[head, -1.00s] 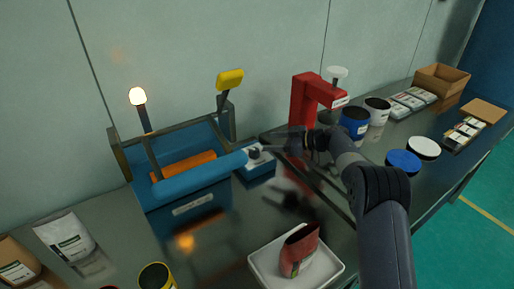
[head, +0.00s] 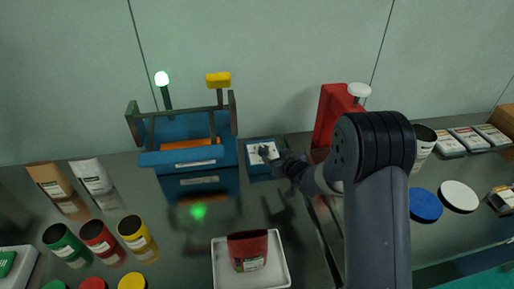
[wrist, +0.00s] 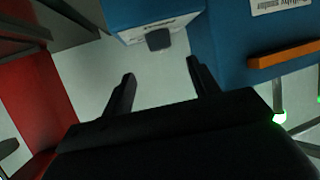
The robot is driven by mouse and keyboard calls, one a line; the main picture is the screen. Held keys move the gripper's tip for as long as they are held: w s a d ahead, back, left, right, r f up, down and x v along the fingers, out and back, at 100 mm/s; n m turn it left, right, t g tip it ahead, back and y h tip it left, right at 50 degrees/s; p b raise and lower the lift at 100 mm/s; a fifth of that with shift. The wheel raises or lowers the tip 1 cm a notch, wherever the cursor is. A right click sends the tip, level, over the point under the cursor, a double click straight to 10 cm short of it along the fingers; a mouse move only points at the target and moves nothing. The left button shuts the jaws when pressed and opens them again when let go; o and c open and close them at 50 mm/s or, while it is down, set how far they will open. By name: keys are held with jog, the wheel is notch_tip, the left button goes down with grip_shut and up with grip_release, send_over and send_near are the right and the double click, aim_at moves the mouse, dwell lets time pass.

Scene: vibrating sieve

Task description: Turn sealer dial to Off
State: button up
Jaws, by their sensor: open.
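The blue sealer (head: 185,158) stands against the back wall, with an orange bar (head: 190,144) and a yellow-topped lever (head: 218,80). Its lamp (head: 161,78) glows green. The dark dial (head: 264,152) is on the pale face of a small blue box at the sealer's right; its setting is too small to read. The dial also shows in the wrist view (wrist: 158,40), beyond the fingertips and apart from them. My gripper (wrist: 161,76) is open and empty, with the dial roughly in line with its gap. In the head view my gripper (head: 274,159) is beside the dial's right.
A red press (head: 332,112) stands right of the dial box. A white tray (head: 222,270) with a red pouch (head: 248,252) lies in front. Several jars, including a yellow one (head: 137,235), stand at the left. Blue (head: 425,205) and white lids lie at the right.

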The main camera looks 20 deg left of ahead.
aim_at(264, 149)
jog(key=p+x, duration=0.2)
jog(key=x, duration=0.8)
jog(key=shift+w+a, duration=0.2)
jog(key=shift+a, duration=0.05)
jog(key=shift+c, duration=0.6)
jog(key=c, duration=0.9)
jog(key=shift+o, duration=0.2)
jog(key=shift+p, duration=0.35)
